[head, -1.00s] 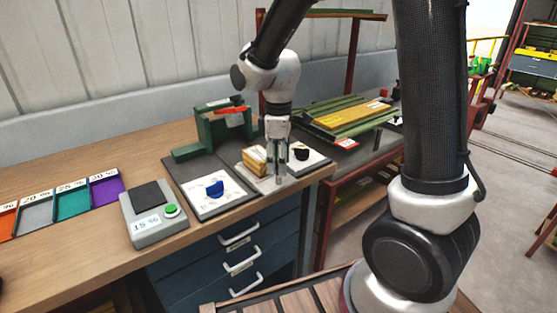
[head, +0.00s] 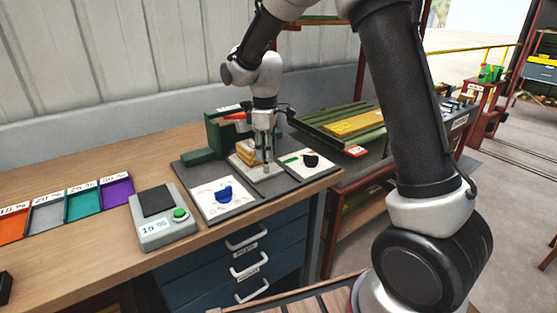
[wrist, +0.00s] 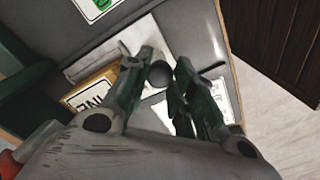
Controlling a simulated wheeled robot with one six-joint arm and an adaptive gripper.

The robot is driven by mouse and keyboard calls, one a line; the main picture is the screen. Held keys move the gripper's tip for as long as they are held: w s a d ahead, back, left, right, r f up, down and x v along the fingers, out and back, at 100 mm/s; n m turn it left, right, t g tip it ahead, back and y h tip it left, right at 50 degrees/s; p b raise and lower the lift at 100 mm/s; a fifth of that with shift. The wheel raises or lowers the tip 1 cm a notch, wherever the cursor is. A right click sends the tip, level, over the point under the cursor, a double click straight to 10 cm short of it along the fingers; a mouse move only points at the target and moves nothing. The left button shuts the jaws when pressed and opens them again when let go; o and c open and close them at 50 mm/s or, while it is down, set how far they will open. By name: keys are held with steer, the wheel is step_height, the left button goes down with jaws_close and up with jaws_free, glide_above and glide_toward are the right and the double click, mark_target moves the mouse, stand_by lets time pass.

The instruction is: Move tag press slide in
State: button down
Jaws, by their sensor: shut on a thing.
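The green tag press (head: 197,158) with a red handle (head: 236,116) stands at the back of a dark mat. Its pale slide plate (head: 270,179) sticks out at the front and carries a yellow block (head: 247,148). In the wrist view, the slide plate (wrist: 88,66) and the lettered yellow block (wrist: 94,91) lie beside my fingers. My gripper (head: 265,168) points down over the slide's front end. It is shut on the slide's round dark knob (wrist: 160,73), which shows between the fingers. The inner end of the slide is partly hidden by the block and my gripper.
White cards with a blue piece (head: 223,194) and a black piece (head: 311,160) flank the slide. Green racks (head: 335,125) stand at the right. Bare table lies at front left.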

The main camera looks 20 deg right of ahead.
steer(key=shift+w+a+r, duration=0.1)
steer(key=shift+w+a, duration=0.15)
steer(key=shift+w, duration=0.55)
steer(key=c, duration=1.2)
jaws_free()
steer(key=shift+w, duration=0.1)
step_height(320, 180, up, 12)
steer(key=shift+f, duration=0.1)
